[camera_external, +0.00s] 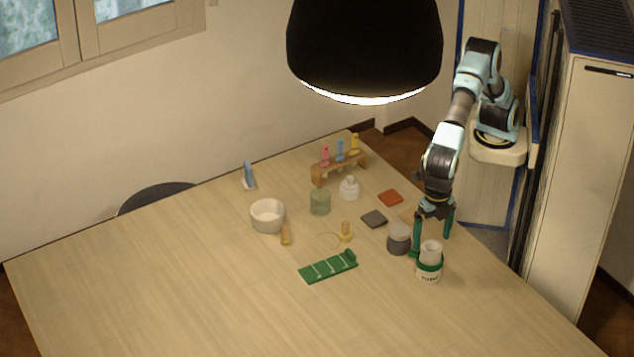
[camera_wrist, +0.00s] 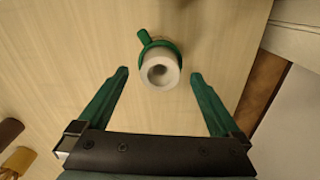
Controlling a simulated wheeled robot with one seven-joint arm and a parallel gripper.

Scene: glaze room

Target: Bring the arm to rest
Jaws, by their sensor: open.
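My gripper (camera_external: 431,238) is open, with its two green fingers pointing down over the right side of the table. In the wrist view the open gripper (camera_wrist: 163,92) has a clear gap between its fingers.
A grey jar (camera_external: 398,240) stands close left of my gripper. Dark and red tiles (camera_external: 390,198), a green jar (camera_external: 320,202), a white bowl (camera_external: 267,216), a wooden rack (camera_external: 338,168) and a green strip (camera_external: 328,267) lie further left. A lamp (camera_external: 364,45) hangs above. The front table is clear.

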